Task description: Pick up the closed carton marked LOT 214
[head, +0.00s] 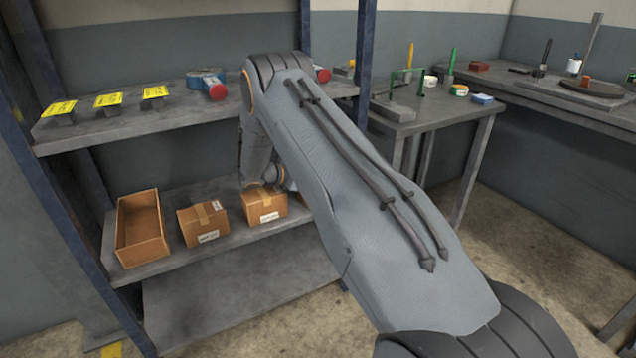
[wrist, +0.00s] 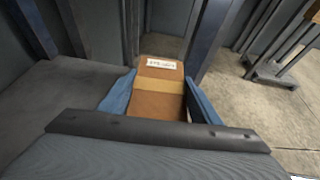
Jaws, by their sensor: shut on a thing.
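I cannot tell whether the carton touches the shelf. A second closed carton (head: 202,224), taped and labelled, stands to its left.
An open, empty carton (head: 141,232) is at the shelf's left end. The upper shelf (head: 100,132) overhangs, holding yellow tags and red-and-blue tools. Blue posts (head: 365,50) frame the rack. A bench with small tools (head: 430,115) stands to the right.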

